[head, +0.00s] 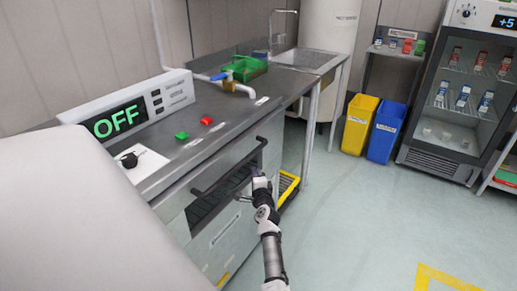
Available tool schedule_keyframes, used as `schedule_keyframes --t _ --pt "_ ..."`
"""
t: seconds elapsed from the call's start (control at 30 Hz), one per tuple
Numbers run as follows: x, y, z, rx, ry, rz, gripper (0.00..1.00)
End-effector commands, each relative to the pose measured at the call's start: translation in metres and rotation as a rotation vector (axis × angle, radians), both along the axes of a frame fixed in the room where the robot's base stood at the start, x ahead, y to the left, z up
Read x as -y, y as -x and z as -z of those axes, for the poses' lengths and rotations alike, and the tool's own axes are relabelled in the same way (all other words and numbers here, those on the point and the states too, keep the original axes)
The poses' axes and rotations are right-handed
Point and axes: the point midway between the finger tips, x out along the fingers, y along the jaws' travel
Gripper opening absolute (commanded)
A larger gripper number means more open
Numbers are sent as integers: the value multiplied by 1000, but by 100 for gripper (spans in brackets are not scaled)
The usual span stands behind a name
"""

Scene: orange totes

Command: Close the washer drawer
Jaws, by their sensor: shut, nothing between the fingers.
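The washer (233,241) is built in under the steel counter at the left. Its front has a long black bar handle (229,167), and a dark gap below the handle shows part of a dark rack (208,207). The drawer looks at least partly open, but how far is hard to tell. My gripper (258,181) is at the right part of the washer front, just below the handle's right end. It is shut and holds nothing. Whether it touches the drawer cannot be told, as my arm hides that spot.
A control box (131,109) reading OFF, a green button (182,135) and a red button (206,120) sit on the counter. A yellow bin (359,125) and a blue bin (386,131) stand by a glass-door fridge (464,100). The floor at right is clear.

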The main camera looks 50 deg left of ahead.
Motion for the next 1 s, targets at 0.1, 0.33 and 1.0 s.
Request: schedule_keyframes --t 0.1,0.33,1.0 --pt "-5 2 0 0 1 -2 0" --pt "-8 3 -1 2 0 -3 0" --pt "2 -6 0 3 -1 -2 0"
